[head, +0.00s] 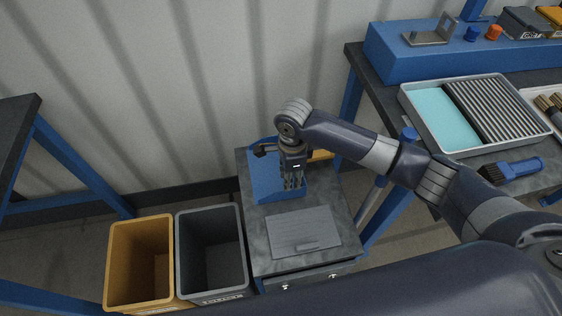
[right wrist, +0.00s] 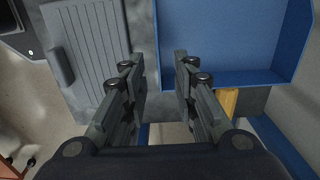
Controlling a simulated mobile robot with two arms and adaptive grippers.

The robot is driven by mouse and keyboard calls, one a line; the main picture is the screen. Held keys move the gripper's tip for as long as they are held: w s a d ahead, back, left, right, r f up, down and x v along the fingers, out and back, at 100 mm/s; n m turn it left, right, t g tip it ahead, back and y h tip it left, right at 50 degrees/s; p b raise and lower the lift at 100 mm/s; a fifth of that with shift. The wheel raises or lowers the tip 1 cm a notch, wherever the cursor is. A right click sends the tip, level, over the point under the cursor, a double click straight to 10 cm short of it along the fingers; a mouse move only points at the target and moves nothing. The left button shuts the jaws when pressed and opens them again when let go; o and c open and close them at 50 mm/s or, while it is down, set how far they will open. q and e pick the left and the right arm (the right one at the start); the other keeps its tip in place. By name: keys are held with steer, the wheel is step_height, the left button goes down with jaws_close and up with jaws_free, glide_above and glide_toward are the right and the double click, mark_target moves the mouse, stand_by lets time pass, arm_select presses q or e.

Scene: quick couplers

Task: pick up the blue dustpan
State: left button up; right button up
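The blue dustpan (head: 264,181) lies on the grey top of a low cabinet against the wall. In the right wrist view the dustpan (right wrist: 238,40) fills the upper right, with a raised rim. A yellow-brown piece (right wrist: 228,103) shows at its lower edge, partly hidden by a finger; I cannot tell whether it is the handle. My right gripper (head: 293,186) points down over the dustpan's right part and hides some of it. In the wrist view my right gripper (right wrist: 160,75) has its fingers apart, with nothing held between them. My left gripper is not in view.
A grey ribbed panel (head: 301,230) lies on the cabinet in front of the dustpan. An orange bin (head: 140,250) and a dark grey bin (head: 211,248) stand to the left. The workbench at right holds a tray (head: 466,149) and a blue-handled brush (head: 520,167).

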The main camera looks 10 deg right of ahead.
mark_target(289, 197)
steer(key=f, duration=0.3)
steer(key=shift+s, duration=0.25)
steer(key=shift+f, duration=0.4)
step_height(289, 197, down, 4)
steer(key=shift+w+f+b, duration=0.15)
steer(key=shift+b, duration=0.15)
steer(key=shift+f, duration=0.2)
jaws_close()
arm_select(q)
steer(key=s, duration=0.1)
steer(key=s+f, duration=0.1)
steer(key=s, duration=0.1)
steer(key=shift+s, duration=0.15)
